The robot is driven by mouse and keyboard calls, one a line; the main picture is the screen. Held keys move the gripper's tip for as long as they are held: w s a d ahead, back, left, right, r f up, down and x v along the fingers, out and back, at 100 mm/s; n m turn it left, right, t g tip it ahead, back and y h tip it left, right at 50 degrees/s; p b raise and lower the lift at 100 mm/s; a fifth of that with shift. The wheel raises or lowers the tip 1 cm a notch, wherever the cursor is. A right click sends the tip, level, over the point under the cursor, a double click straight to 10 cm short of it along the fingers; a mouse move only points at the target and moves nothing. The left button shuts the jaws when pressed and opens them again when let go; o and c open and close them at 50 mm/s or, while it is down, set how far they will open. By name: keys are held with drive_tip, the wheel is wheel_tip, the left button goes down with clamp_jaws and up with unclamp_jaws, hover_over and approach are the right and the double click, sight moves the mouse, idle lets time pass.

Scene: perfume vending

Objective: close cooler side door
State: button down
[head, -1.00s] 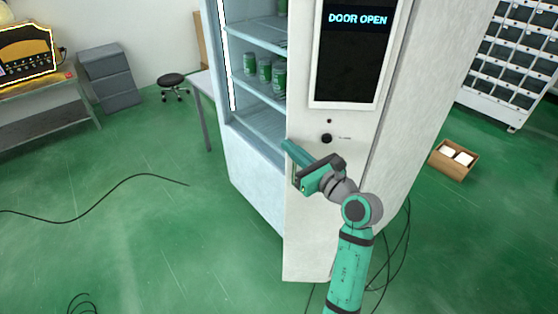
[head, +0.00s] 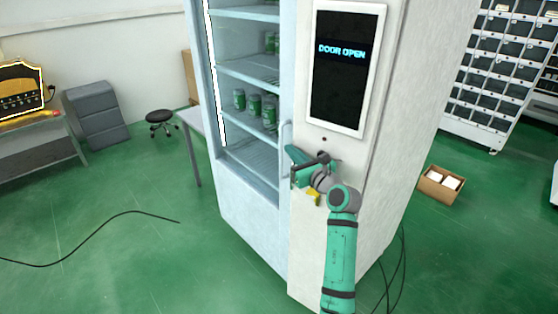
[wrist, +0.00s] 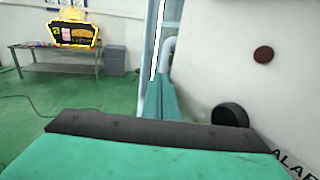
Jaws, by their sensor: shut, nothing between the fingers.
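The tall white cooler (head: 350,235) stands in front of me with a glazed-looking side and shelves on its left. Its display (head: 345,75) reads DOOR OPEN. A pale upright door handle (head: 286,137) shows at the edge between the shelf side and the display panel; it also shows in the wrist view (wrist: 168,52). I cannot tell how far the side door stands from its frame. My gripper (head: 292,158) is shut and empty, near the lower end of the handle. In the wrist view its teal fingers (wrist: 163,100) point at the handle's foot; contact is unclear.
Several green cans (head: 254,104) stand on the cooler shelves. A table (head: 190,120) and a black stool (head: 160,118) are beyond it at left. A cardboard box (head: 441,184) lies at right. Black cables (head: 90,240) cross the otherwise open green floor.

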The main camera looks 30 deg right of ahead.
sight(298, 146)
drive_tip(key=shift+w+d+m+h, duration=0.4)
drive_tip(key=shift+w+d+h, duration=0.2)
drive_tip(key=shift+d, duration=0.25)
drive_tip(key=shift+w+d+m+h, duration=0.45)
drive_tip(key=shift+d+h, duration=0.15)
drive_tip(key=shift+d, duration=0.25)
drive_tip(key=shift+a, duration=0.1)
